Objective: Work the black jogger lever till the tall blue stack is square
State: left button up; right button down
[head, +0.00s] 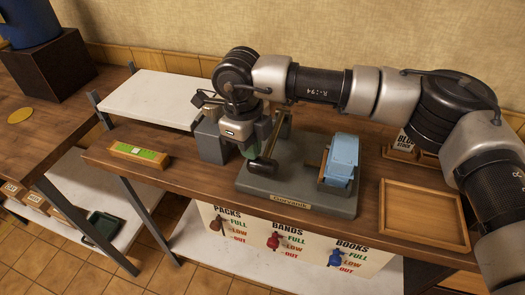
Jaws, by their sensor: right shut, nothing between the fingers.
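The tall blue stack (342,158) stands at the right of a grey machine base (285,193) on the wooden bench. Its upper part looks slightly out of line with its lower part, though its sides are too small to judge exactly. The black jogger lever (263,165) is at the left of the base, with its dark end low and a rod rising behind my gripper. My right gripper (250,150) points down just left of the lever, shut and empty. I cannot tell whether it touches the lever. My left gripper is not in view.
An empty wooden tray (425,214) lies at the bench's right. A wooden holder with a green and white piece (139,154) lies at the left. A grey block (212,142) stands beside the base.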

notch_tip(320, 180, up, 11)
jog(key=a+b, duration=0.1)
jog(key=shift+w, duration=0.3)
jog(key=shift+f, duration=0.15)
dwell(1.3)
